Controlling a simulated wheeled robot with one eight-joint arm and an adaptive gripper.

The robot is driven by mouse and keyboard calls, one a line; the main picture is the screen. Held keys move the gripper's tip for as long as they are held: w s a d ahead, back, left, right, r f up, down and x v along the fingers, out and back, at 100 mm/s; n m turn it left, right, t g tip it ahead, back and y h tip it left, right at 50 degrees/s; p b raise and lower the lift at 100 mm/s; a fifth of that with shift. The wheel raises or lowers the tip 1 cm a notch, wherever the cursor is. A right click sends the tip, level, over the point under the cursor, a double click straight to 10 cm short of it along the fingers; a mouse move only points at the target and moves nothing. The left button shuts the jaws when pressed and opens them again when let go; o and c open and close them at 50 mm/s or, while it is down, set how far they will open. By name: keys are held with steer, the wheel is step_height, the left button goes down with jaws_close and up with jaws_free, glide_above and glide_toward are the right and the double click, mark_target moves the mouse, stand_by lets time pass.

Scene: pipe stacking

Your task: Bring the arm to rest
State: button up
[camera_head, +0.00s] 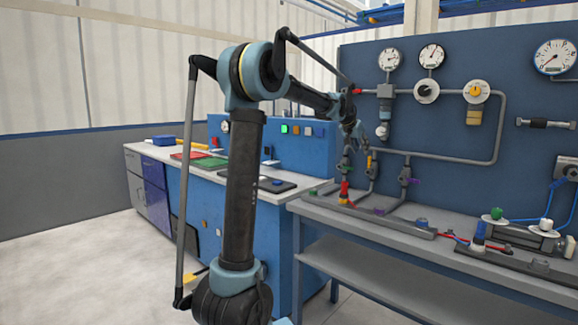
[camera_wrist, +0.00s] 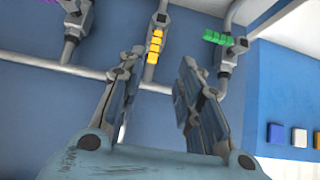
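My gripper (camera_head: 361,143) is raised in front of the blue panel, above the bench with the pipe fittings. In the wrist view its two fingers (camera_wrist: 158,72) stand apart, with nothing held between them. Beyond the fingertips is a pipe fitting with a yellow piece (camera_wrist: 155,46). A fitting with a green piece (camera_wrist: 217,38) is to its right and a grey fitting (camera_wrist: 75,20) to its left. My gripper's exact distance from these fittings cannot be told. My arm stands up from the lower middle, bends at the top and reaches right.
Pipes (camera_head: 440,156) and gauges (camera_head: 432,55) cover the blue panel (camera_head: 530,95). A red fitting (camera_head: 345,190) stands on the workbench (camera_head: 335,216). Left is a blue console (camera_head: 300,152) and a counter with green and red trays (camera_head: 208,164). The floor (camera_head: 90,265) at left is clear.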

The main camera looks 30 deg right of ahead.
steer(key=shift+w+a, duration=0.1)
steer(key=w+a+f+n+t+y, duration=0.1)
steer(key=a+f+n+y, duration=0.15)
steer(key=a, duration=1.25)
steer(key=w+a+f+n+y, duration=0.1)
steer(key=w+a+f+n, duration=0.15)
steer(key=a, duration=1.15)
steer(key=w+a+f+n+t+y, duration=0.1)
steer(key=a+f+n, duration=0.15)
steer(key=a, duration=1.25)
steer(key=s+a+f+n+y, duration=0.1)
steer(key=s+a+f+n, duration=0.1)
steer(key=s+a+f, duration=0.45)
steer(key=s+a+f+n+y, duration=0.1)
steer(key=s+a+f, duration=0.2)
steer(key=a, duration=0.7)
steer(key=s+a+f+n+g+y, duration=0.2)
steer(key=s+a+f+n, duration=0.2)
steer(key=s+a+f, duration=0.7)
steer(key=shift+s+f, duration=0.75)
steer(key=shift+s, duration=0.25)
